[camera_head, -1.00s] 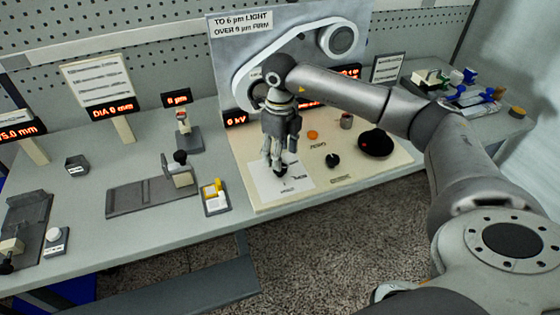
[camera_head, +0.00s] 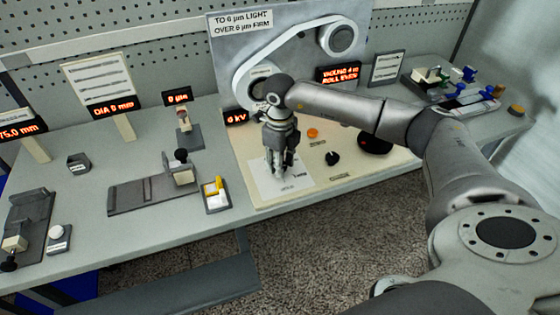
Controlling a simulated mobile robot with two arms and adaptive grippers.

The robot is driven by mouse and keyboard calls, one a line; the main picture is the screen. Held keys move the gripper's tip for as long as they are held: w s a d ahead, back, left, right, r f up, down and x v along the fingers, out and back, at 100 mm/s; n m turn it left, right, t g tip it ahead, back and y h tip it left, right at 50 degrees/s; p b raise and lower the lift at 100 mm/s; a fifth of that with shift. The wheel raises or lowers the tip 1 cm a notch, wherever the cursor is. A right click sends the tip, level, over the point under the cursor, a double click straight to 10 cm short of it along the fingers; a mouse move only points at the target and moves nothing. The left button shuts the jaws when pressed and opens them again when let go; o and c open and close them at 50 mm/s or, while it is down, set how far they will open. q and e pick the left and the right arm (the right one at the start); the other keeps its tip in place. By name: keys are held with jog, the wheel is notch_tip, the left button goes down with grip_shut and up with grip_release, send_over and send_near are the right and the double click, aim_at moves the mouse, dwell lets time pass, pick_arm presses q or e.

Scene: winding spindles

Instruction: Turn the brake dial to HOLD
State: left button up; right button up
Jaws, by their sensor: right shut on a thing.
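My right gripper (camera_head: 279,173) points down over the white label plate (camera_head: 262,186) on the cream control board (camera_head: 350,168). It is shut on the black brake dial, which its fingers now hide almost fully. Small lettering on the plate beside the fingers is too blurred to read, so I cannot tell which mark the dial points to. My left gripper is out of view.
A second black knob (camera_head: 333,158), an orange button (camera_head: 313,133) and a dark red round button (camera_head: 375,143), partly behind my arm, sit to the right. A small tray with a yellow piece (camera_head: 217,190) stands left of the board.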

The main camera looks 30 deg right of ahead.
jog(key=shift+c, duration=0.2)
jog(key=shift+m+b, duration=0.35)
jog(key=shift+m, duration=0.75)
jog(key=m, duration=0.3)
jog(key=shift+m+b, duration=0.3)
jog(key=m, duration=0.5)
jog(key=shift+m, duration=0.7)
jog(key=o, duration=1.1)
jog(key=shift+c, duration=0.2)
jog(key=shift+r, duration=0.15)
notch_tip(320, 180, up, 12)
